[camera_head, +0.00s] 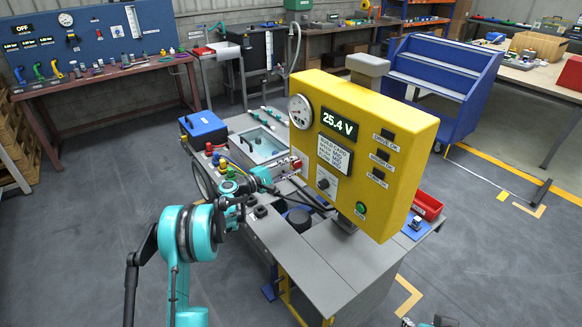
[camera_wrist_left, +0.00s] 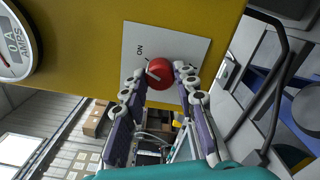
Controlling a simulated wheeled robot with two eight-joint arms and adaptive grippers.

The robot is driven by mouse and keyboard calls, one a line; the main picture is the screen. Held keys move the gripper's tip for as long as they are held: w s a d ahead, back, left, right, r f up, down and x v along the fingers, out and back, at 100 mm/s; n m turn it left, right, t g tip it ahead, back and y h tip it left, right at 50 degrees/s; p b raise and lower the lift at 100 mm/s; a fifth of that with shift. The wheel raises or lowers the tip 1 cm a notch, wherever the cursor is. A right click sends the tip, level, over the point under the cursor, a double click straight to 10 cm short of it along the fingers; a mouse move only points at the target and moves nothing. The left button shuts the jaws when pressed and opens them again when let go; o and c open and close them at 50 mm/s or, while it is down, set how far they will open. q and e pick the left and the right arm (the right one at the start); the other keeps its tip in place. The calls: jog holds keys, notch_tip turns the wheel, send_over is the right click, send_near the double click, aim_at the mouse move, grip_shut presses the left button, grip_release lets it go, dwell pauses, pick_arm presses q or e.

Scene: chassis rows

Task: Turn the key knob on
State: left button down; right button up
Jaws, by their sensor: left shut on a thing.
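The red key knob (camera_wrist_left: 160,70) sits on a white plate (camera_wrist_left: 192,48) marked ON, on a yellow face of the cabinet (camera_wrist_left: 80,25). A short white line shows on the knob, near a tick below the ON mark; I cannot tell if they line up. My left gripper (camera_wrist_left: 160,84) is shut on the knob, one finger at each side. In the head view my left gripper (camera_head: 275,185) reaches the left side of the yellow cabinet (camera_head: 400,125), where the knob (camera_head: 296,164) shows small. My right arm shows only as a sliver at the bottom edge; its fingers are hidden.
The cabinet reads 25.4 V and carries a gauge (camera_head: 300,111), a black knob (camera_head: 322,184) and a green button (camera_head: 360,207). A blue box (camera_head: 203,126), a clear-lidded case (camera_head: 258,146) and a red bin (camera_head: 427,205) are close by. Open floor lies to the left.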

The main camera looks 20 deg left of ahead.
pick_arm(q)
jog(key=shift+m, duration=0.6)
jog(key=c, duration=1.2)
grip_release()
jog(key=v, duration=1.2)
